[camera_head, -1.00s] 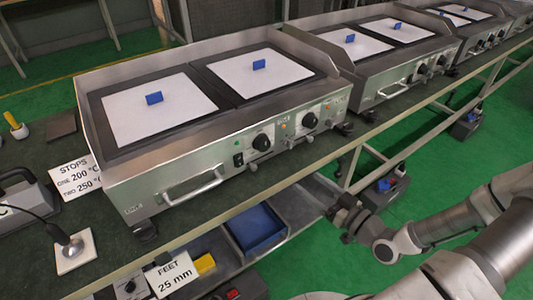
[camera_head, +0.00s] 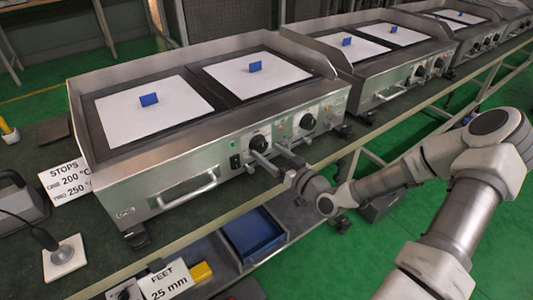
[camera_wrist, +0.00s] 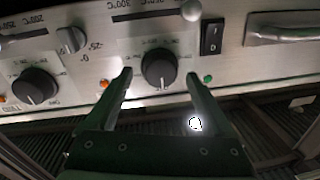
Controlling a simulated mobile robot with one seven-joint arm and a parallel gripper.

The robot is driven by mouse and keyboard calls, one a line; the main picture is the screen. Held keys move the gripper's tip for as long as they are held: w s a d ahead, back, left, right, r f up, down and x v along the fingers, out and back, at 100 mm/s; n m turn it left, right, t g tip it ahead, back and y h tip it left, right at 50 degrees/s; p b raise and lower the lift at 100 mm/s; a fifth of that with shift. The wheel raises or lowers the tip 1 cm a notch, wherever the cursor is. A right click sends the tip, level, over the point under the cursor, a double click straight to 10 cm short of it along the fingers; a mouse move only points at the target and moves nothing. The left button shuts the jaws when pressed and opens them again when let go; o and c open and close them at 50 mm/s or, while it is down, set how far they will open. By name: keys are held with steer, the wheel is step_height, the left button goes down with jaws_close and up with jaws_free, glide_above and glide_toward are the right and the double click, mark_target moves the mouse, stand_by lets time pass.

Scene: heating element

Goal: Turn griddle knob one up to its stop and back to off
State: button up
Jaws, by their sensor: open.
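The nearest griddle (camera_head: 200,145) has two black knobs on its steel front. The left knob (camera_head: 259,142), next to the switch, is the one at my gripper (camera_head: 266,155). In the wrist view, which is upside down, this knob (camera_wrist: 159,66) sits between the open fingertips of my gripper (camera_wrist: 159,75), with a gap on each side. I cannot tell whether the fingertips reach past its front face. The other black knob (camera_wrist: 35,87) is at the left there and apart from my fingers. Its pale pointer line is visible; the near knob's setting is hard to read.
A switch (camera_wrist: 212,37) and a front handle (camera_head: 187,190) are beside the knob. A small silver knob (camera_wrist: 70,40) is also close by. A stops sign (camera_head: 65,178) reads one 200 °C, two 250. A blue bin (camera_head: 252,235) lies on the lower shelf.

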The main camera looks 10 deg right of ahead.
steer(key=shift+w+a, duration=0.3)
steer(key=shift+w, duration=0.25)
steer(key=c, duration=1.4)
